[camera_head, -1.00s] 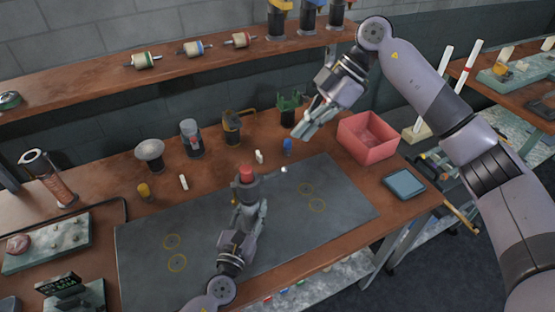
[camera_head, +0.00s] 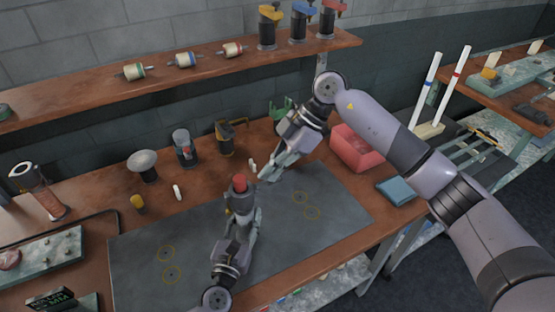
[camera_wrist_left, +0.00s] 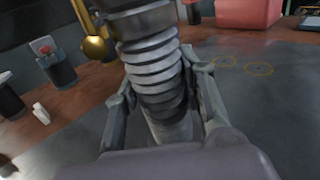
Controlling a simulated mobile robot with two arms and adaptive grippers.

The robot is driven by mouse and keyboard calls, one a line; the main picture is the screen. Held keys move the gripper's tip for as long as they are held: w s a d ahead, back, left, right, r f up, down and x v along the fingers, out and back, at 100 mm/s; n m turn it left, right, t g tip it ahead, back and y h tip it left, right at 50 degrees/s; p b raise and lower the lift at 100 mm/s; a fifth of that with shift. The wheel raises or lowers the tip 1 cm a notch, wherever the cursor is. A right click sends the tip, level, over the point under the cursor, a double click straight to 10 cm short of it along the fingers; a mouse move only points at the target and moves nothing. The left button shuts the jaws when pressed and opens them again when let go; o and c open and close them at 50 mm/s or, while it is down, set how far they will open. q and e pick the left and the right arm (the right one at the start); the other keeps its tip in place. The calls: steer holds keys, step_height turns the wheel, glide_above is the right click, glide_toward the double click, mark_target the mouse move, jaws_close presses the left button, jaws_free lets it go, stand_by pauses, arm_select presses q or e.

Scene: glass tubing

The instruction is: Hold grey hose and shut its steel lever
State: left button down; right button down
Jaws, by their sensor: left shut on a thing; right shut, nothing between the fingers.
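The grey hose stands upright in my left gripper (camera_head: 241,212), its red top (camera_head: 240,184) showing above the fingers. In the left wrist view, the ribbed grey hose (camera_wrist_left: 155,75) fills the space between the two fingers, with a brass ball-shaped part (camera_wrist_left: 95,47) beside it. My right gripper (camera_head: 268,176) is shut and empty, its tips just right of the red top; I cannot tell whether they touch anything. The steel lever cannot be made out in the head view.
A dark mat (camera_head: 180,230) with yellow rings lies under the hose. A red bin (camera_head: 357,150) and a blue tablet-like pad (camera_head: 396,191) are at the right. A black-and-yellow valve (camera_head: 230,135) and several small parts stand behind the mat.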

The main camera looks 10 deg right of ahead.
mark_target(279, 180)
steer(key=shift+d+f+y, duration=0.2)
steer(key=shift+f+y, duration=0.1)
steer(key=shift+y, duration=0.3)
steer(key=y, duration=0.1)
steer(key=d+f+y, duration=0.1)
steer(key=y, duration=0.1)
steer(key=shift+w+f+g, duration=0.15)
steer(key=shift+f+g, duration=0.1)
steer(key=shift+g, duration=0.15)
steer(key=y, duration=0.1)
steer(key=f+y, duration=0.1)
steer(key=y, duration=0.1)
steer(key=f+g+y, duration=0.1)
steer(key=shift+d+f+y, duration=0.1)
steer(key=shift+d+y, duration=0.2)
steer(key=shift+f, duration=0.4)
steer(key=f, duration=0.2)
steer(key=shift+a+f, duration=0.35)
steer(key=shift+a, duration=0.05)
steer(key=f+v, duration=0.1)
steer(key=v, duration=0.6)
steer(key=shift+d+r, duration=0.25)
steer(key=shift+r, duration=0.15)
